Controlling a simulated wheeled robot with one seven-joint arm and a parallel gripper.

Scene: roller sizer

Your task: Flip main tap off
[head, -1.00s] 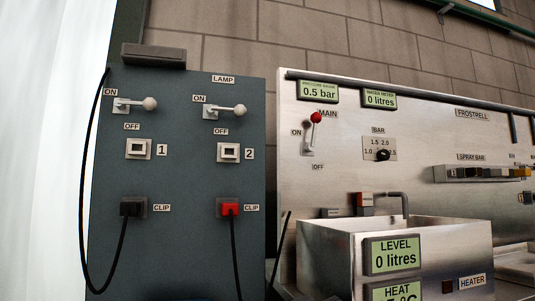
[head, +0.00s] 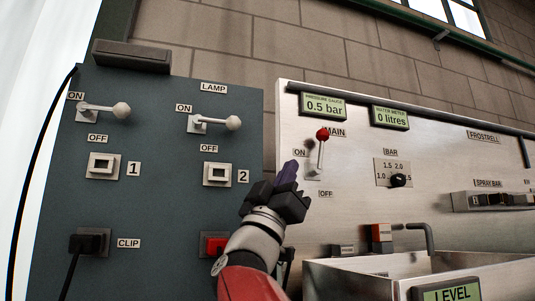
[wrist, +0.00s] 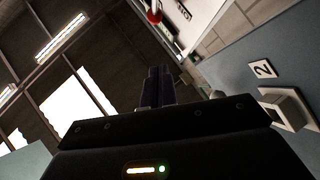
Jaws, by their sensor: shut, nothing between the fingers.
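The main tap is a lever with a red ball knob (head: 322,134) on the steel panel, between the ON and OFF labels. Its lever points up, toward the ON side. My gripper (head: 288,172) is in front of the panel's left edge, to the left of and a little below the knob. Its fingers are shut and empty, and they look apart from the lever. In the wrist view the shut fingers (wrist: 159,85) point up the picture, with the red knob (wrist: 154,16) just beyond their tips at the top edge.
A blue-grey lamp panel (head: 150,180) with two white-knobbed levers stands left of my gripper. Right of the tap is the BAR dial (head: 398,180). Below are a red block (head: 381,232), a bent spout (head: 425,236) and a metal basin (head: 350,280). The gauge (head: 323,106) reads 0.5 bar.

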